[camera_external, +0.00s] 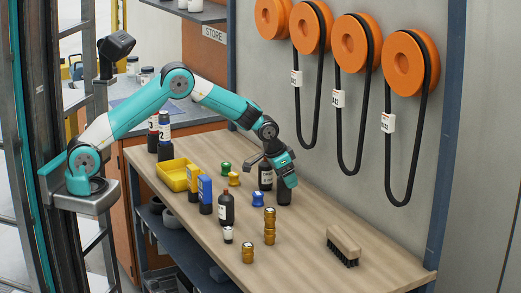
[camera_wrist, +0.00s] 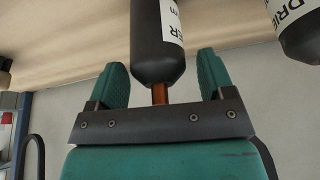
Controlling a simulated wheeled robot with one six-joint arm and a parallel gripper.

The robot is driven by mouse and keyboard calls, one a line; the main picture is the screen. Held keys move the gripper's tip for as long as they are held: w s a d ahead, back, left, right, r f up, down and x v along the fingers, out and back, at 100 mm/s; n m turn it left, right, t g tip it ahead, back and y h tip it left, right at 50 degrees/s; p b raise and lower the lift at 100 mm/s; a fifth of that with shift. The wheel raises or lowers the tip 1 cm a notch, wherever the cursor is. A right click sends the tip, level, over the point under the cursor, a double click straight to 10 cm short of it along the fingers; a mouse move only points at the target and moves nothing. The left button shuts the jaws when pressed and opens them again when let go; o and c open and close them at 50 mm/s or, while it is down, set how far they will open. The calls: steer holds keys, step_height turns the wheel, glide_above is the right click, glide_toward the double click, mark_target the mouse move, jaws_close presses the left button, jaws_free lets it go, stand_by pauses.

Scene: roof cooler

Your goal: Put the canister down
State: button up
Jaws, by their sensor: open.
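A black canister with a white label (camera_wrist: 157,40) and a copper-coloured stub is between my gripper's fingers (camera_wrist: 161,64) in the wrist view. A gap shows on each side of it, so the gripper is open around it. In the external view my gripper (camera_external: 286,176) points down over this dark canister (camera_external: 283,194), which appears to stand upright on the wooden bench (camera_external: 330,215). My gripper hides its upper part. A second black canister (camera_external: 265,178) with a white label stands close to its left, and a similar one (camera_wrist: 300,35) shows at the right of the wrist view.
A yellow tray (camera_external: 172,178), blue and yellow boxes, a dark bottle (camera_external: 226,209) and brass fittings (camera_external: 269,228) stand left and in front. A brush (camera_external: 343,246) lies to the right. Orange hose reels (camera_external: 404,62) hang on the wall. The bench between canister and brush is clear.

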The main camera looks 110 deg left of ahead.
steer(key=shift+r, duration=0.25)
steer(key=b+v, duration=0.1)
steer(key=v, duration=1.1)
steer(key=s+d+r+g, duration=0.2)
steer(key=s+d+r, duration=0.2)
steer(key=s+d, duration=0.65)
steer(key=s+d+g, duration=0.1)
steer(key=s+d, duration=0.2)
steer(key=s, duration=0.7)
steer(key=s+d+f+y, duration=0.1)
steer(key=s+d, duration=0.1)
steer(key=s, duration=0.8)
steer(key=shift+s+d+f+g, duration=0.2)
steer(key=shift+s+d+g, duration=0.05)
steer(key=shift+d+g, duration=0.15)
steer(key=shift+o, duration=0.4)
